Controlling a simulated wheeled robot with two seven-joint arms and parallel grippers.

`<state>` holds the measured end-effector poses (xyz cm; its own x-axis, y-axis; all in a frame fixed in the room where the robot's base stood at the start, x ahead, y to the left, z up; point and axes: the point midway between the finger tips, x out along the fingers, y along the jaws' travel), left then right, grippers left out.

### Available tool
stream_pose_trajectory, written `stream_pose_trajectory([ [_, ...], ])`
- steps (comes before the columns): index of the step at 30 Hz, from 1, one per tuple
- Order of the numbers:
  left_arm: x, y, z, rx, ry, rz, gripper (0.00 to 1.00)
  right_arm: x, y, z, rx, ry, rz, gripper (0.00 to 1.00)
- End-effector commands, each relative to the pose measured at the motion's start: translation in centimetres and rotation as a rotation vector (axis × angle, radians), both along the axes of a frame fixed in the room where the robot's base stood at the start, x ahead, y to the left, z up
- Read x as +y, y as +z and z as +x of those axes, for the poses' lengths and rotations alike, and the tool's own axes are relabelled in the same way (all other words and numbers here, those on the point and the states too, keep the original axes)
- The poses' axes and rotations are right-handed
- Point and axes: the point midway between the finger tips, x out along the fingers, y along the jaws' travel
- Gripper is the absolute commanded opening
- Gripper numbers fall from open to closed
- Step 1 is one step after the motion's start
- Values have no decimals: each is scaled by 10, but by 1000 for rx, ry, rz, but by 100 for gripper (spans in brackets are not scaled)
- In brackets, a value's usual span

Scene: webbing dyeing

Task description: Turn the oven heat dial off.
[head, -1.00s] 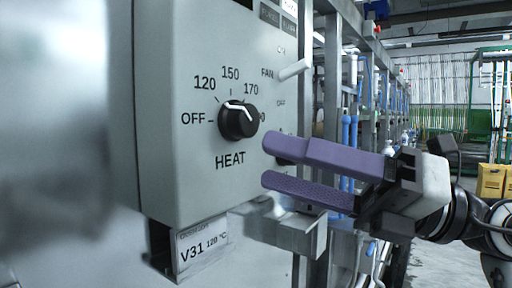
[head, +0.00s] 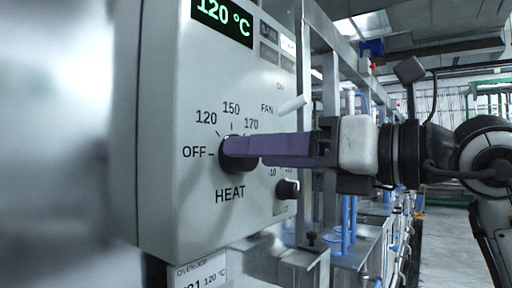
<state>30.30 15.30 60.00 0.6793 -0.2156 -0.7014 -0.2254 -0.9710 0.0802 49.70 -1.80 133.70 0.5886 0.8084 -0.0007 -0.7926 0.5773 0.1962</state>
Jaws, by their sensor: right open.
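The oven heat dial is a black round knob (head: 238,167) on the grey control box (head: 175,110), with HEAT printed below. OFF is printed at its left, then 120, 150 and 170 around the top. My right gripper (head: 232,147) reaches in from the right with its purple fingers at the dial. The fingers overlap each other in this view, and their tips cover the dial's upper part and its white pointer. They are open; I cannot tell whether they touch the knob. My left gripper is not in view.
A green display (head: 222,16) on the box reads 120 °C. A white FAN lever (head: 292,104) sticks out just above my fingers, and a smaller black knob (head: 288,189) sits below them. A label (head: 200,274) hangs under the box. Metal framing stands behind.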

Motion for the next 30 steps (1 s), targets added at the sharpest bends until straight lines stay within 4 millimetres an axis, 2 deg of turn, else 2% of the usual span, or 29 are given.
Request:
stream_pose_trajectory([
  [6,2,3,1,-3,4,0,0,13,0,9,1,1,0,58],
  [14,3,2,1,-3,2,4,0,14,-1,10,0,1,0,58],
  [21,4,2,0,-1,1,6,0,14,-1,10,0,1,0,18],
  [30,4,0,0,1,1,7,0,13,-1,10,-30,-1,-21,17],
])
